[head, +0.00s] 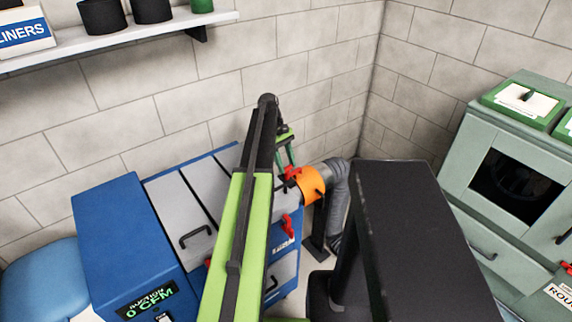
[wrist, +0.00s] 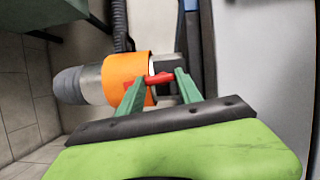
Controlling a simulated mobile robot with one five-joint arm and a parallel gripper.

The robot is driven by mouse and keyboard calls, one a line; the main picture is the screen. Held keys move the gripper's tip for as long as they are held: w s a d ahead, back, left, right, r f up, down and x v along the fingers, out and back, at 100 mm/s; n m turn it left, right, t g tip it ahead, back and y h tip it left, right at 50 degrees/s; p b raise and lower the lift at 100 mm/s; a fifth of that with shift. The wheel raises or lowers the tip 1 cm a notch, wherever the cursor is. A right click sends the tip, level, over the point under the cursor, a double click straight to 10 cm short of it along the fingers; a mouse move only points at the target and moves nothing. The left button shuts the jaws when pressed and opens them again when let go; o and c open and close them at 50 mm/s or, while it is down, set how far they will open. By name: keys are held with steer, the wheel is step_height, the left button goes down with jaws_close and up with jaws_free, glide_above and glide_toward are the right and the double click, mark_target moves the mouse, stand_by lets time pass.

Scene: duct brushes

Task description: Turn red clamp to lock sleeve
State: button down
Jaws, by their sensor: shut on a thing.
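The orange sleeve (head: 312,186) sits around the joint between the blue machine's grey outlet and the grey flexible duct (head: 340,200). It also shows in the wrist view (wrist: 122,72). The red clamp (wrist: 158,78) lies beside the sleeve, with its handle between my green fingers. In the head view the red clamp (head: 291,173) shows at the sleeve's left edge. My gripper (wrist: 160,82) is shut on the clamp; in the head view my gripper (head: 286,158) is partly hidden behind my arm. The clamp's far end is partly hidden by the fingers.
The blue machine (head: 115,225) stands at the left, with a "0 CFM" display (head: 147,303) and a second red handle (head: 287,227) on its side. A green cabinet (head: 500,150) stands at the right. A shelf (head: 120,38) is on the block wall at the upper left.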

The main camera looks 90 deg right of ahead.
steer(key=shift+s+a, duration=0.2)
steer(key=shift+s, duration=0.1)
steer(key=c, duration=0.9)
jaws_free()
steer(key=shift+r, duration=0.1)
steer(key=shift+o, duration=0.5)
steer(key=shift+w, duration=0.1)
steer(key=p+v, duration=1.6)
steer(key=v, duration=0.1)
steer(key=shift+r, duration=0.15)
steer(key=shift+d, duration=0.1)
steer(key=shift+w, duration=0.1)
